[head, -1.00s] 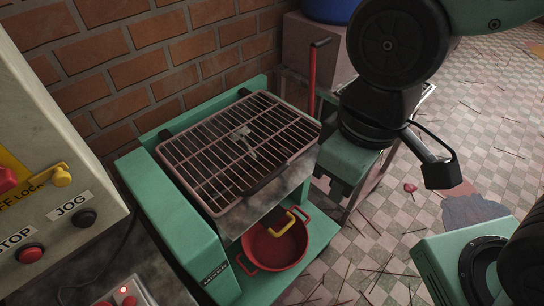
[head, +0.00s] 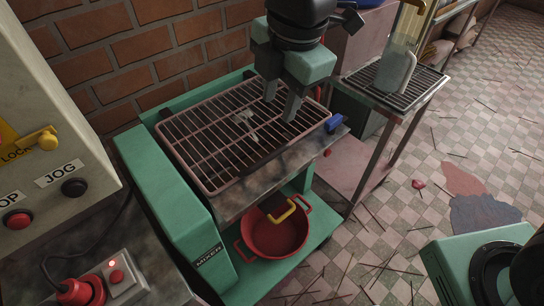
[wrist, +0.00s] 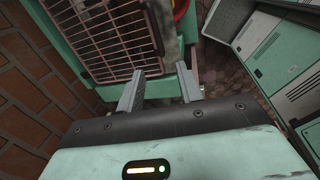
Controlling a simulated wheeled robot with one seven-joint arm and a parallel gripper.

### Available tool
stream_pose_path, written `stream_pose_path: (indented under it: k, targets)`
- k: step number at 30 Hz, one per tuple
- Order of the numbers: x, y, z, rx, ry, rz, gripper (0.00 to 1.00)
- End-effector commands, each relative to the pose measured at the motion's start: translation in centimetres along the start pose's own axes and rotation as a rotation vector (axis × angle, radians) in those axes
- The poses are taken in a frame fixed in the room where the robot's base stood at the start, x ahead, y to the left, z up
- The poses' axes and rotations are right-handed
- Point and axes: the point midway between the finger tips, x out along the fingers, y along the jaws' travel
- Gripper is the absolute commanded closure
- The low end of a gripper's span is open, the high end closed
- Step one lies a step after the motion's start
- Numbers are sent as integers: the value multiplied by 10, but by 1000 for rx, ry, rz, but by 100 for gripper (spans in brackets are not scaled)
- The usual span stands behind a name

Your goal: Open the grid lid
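The grid lid (head: 196,178), a pinkish wire rack, lies flat over the top of the green mixer (head: 170,185). A pale metal piece shows at its middle, on or under the bars. My gripper (head: 281,103) points down over the right rear part of the lid, its two fingers apart and nothing between them. I cannot tell whether the fingertips touch the bars. In the wrist view the fingers (wrist: 160,88) are also apart, with the grid lid (wrist: 95,35) beyond them at upper left.
A red pot (head: 272,240) with a yellow-handled item stands under the mixer. A blue knob-like part (head: 334,123) sits at the mixer's right front corner. A brick wall (head: 150,50) is behind, a control box (head: 45,110) at left, a rack table (head: 395,85) at right.

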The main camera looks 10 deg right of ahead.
Motion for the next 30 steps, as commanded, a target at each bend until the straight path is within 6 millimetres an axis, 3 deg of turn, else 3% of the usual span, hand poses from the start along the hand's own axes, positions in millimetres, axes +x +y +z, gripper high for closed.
stream_pose_path:
  k: [8, 24, 30]
  targets:
    - [21, 4, 1, -51, -2, 2, 64]
    - [132, 4, 0, -51, -2, 0, 64]
    - [161, 5, 0, -50, -2, 3, 64]
